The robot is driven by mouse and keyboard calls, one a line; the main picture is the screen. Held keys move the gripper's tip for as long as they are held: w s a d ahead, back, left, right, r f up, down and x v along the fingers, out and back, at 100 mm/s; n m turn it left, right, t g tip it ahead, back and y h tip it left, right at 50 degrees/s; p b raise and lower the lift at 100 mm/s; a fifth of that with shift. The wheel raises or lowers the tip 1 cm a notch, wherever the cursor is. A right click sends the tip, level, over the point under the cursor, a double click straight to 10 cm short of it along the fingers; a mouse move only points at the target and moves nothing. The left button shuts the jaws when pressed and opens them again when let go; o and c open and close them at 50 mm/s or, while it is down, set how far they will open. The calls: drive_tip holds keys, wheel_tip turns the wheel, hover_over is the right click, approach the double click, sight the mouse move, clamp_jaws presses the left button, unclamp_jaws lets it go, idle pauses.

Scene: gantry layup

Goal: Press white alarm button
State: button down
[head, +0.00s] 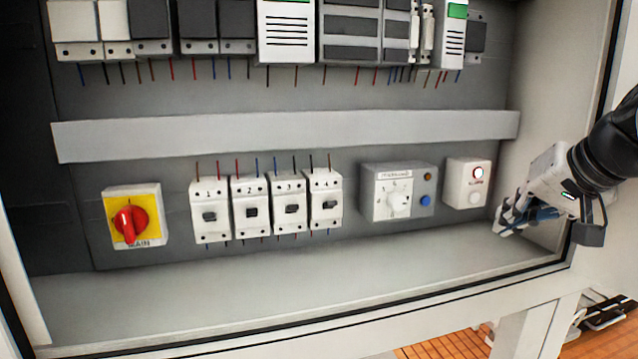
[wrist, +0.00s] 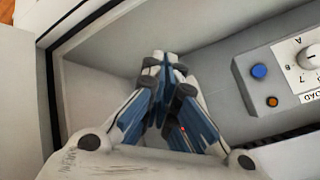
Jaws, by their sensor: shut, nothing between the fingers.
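The white alarm button (head: 474,198) is a round cap low on the front of a small white alarm box (head: 453,184). Above it on the same box is a lit lamp (head: 478,173) with a red ring. My gripper (head: 502,224) is shut and empty, to the right of the alarm box and a little lower than the button in the head view. It appears apart from the button. In the wrist view, my gripper (wrist: 165,62) has its fingers together, and they and the hand hide the alarm button.
Left of the alarm box is a grey selector box (head: 381,180) with a white knob, a blue button (head: 425,200) and an orange one. Several numbered breakers (head: 251,211) and a red main switch (head: 130,221) are further left. The cabinet's side wall (head: 550,100) is close to my gripper.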

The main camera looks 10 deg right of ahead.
drive_tip(key=shift+w+a+p, duration=0.15)
drive_tip(key=shift+w+p, duration=0.45)
drive_tip(key=shift+w, duration=1.5)
drive_tip(key=shift+w, duration=0.45)
drive_tip(key=shift+w+a+p, duration=0.1)
drive_tip(key=shift+w+p, duration=0.25)
idle(0.3)
drive_tip(key=shift+s, duration=0.1)
drive_tip(key=shift+s+b, duration=0.35)
drive_tip(key=shift+s, duration=0.35)
drive_tip(key=shift+s, duration=0.1)
drive_tip(key=shift+s+d+b, duration=0.15)
drive_tip(key=shift+s+b, duration=0.35)
drive_tip(key=shift+s, duration=0.7)
drive_tip(key=shift+s+d+b, duration=0.15)
drive_tip(key=shift+s+b, duration=0.3)
drive_tip(key=shift+s, duration=0.75)
